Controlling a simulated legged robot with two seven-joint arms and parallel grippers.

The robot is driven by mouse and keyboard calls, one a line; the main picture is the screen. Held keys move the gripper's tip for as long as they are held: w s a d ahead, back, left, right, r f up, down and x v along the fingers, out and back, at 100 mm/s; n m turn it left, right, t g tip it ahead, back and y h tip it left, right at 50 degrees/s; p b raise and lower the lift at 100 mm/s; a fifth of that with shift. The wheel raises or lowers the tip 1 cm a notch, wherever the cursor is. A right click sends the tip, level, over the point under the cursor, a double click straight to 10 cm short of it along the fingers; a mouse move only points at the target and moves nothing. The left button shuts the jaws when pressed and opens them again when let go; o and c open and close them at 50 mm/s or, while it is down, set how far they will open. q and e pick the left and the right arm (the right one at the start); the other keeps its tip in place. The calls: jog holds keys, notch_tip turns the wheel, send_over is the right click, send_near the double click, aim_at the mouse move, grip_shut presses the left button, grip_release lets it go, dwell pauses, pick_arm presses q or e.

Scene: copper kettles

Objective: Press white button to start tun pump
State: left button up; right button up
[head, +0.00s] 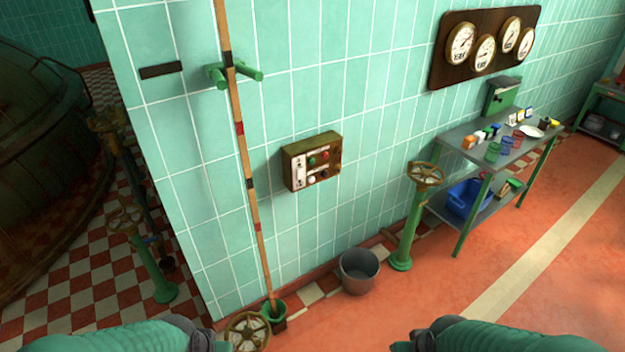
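The control box (289,170) is mounted on the teal tiled wall, near the middle of the head view. Its face has a pale plate on the left and several small round buttons, some red, green and dark. The white button (312,180) is low on the face, just right of the pale plate. My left gripper (222,344) is at the bottom edge, left of centre, only its dark end showing. My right gripper (402,346) is at the bottom edge, right of centre, also mostly cut off. Both are well below and apart from the box. Their fingers cannot be made out.
A long striped pole (244,150) leans upright left of the box. A grey bucket (358,272) stands on the floor below. A green valve stand (408,235) and a metal table (460,150) with small jars stand to the right. Wall gauges (440,75) hang above the table.

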dwell(0.3)
pick_arm(q)
grip_shut()
dwell(1.6)
